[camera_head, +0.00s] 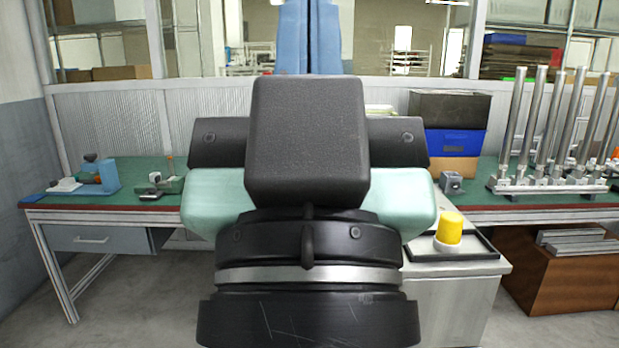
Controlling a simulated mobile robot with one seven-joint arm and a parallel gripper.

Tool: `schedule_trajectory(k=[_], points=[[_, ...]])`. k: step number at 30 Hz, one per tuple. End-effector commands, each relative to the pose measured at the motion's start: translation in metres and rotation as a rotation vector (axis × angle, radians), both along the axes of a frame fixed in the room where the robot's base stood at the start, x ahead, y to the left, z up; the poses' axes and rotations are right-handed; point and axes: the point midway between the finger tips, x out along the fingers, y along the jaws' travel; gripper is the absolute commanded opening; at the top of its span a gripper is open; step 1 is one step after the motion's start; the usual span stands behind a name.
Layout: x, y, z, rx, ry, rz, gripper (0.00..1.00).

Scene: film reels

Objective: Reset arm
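My arm and the black housing at its end (307,140) fill the middle of the head view, seen close up. Dark side pieces and pale green parts show on both sides of the housing. I cannot make out the gripper's fingertips, so I cannot tell whether it is open or shut or holds anything. Two blue upright shapes (292,38) rise above the housing; what they are is unclear. The arm hides the middle of the bench behind it.
A long green-topped bench (140,190) runs across the back. Small devices (100,174) stand at left; stacked bins (455,142) and metal posts (545,125) at right. A yellow cylinder (449,228) stands in a black-rimmed tray (480,246) on a white cabinet (455,300). Floor shows at left.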

Motion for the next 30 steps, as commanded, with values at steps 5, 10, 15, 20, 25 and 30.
schedule_trajectory(k=[5,10,15,20,25,30], points=[[0.001,0.000,0.074,0.001,0.002,0.002,0.00],[0.001,0.000,0.127,0.001,0.003,0.003,0.00],[0.001,0.000,0.174,0.001,0.003,0.004,0.00],[0.001,0.000,0.200,0.001,0.004,0.004,0.00],[0.001,0.000,0.207,0.001,0.004,0.004,0.00],[0.001,0.000,0.207,0.001,0.004,0.004,0.00]])
